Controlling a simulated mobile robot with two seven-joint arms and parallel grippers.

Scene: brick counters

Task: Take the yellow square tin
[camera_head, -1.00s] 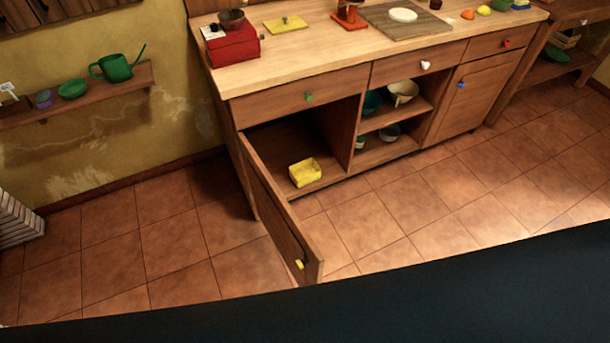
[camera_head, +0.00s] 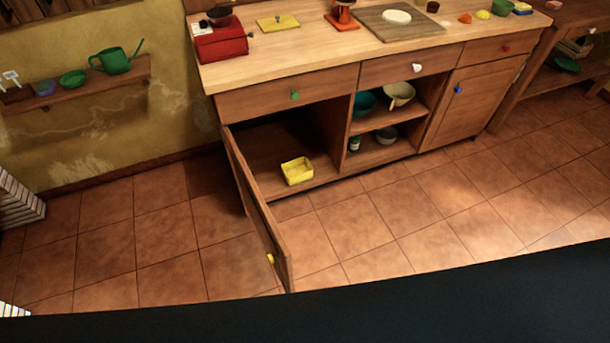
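The yellow square tin (camera_head: 297,171) sits on the floor board of the open lower cabinet (camera_head: 262,178), near its front edge. It looks like a shallow open box. The cabinet door (camera_head: 258,215) with a yellow knob stands swung open, to the left of the tin. Nothing covers the tin from this view. Neither of my grippers shows in the head view.
Open shelves right of the tin hold bowls (camera_head: 398,93). The wooden counter (camera_head: 300,60) above carries a red box (camera_head: 220,43), a yellow board (camera_head: 278,23) and other items. A wall shelf (camera_head: 80,90) holds a green watering can (camera_head: 116,61). The tiled floor (camera_head: 400,215) in front is clear.

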